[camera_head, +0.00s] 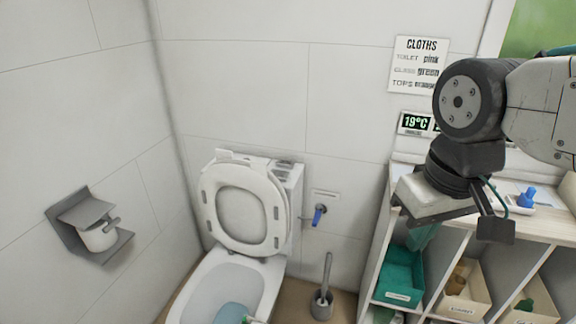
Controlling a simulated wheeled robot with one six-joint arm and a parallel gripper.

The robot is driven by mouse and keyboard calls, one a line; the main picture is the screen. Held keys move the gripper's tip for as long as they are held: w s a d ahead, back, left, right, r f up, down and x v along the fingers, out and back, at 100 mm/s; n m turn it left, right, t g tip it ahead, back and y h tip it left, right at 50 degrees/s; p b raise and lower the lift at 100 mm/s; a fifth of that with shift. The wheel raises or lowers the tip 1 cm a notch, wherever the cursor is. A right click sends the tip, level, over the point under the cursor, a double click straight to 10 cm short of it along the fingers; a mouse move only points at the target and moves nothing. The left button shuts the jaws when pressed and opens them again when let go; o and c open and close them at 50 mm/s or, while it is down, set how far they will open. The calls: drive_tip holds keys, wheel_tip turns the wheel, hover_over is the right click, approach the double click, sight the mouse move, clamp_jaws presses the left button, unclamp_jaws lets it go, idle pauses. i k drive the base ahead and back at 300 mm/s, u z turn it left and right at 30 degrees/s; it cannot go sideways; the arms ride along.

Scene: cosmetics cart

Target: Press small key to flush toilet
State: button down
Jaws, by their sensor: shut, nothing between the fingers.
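A white toilet (228,285) stands in the corner at lower middle, with its lid and seat (241,210) raised against the tank. The tank top (284,166) shows behind the raised seat, with greyish marks on it. The small flush key is too small to tell apart there. My gripper (428,198) is at the right, in front of the wall and over the left end of the shelf top, well right of the tank. It is shut and empty, touching nothing that I can make out. Its fingertips are not clearly seen.
A shelf unit (545,226) with bins stands below my arm at right. A blue-handled valve (318,215) and a toilet brush (323,298) are between toilet and shelf. A paper holder (88,228) is on the left wall. The space above the tank is clear.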

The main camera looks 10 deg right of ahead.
sight(283, 163)
drive_tip(key=z, duration=0.65)
drive_tip(key=i, duration=0.7)
drive_tip(key=u, duration=0.8)
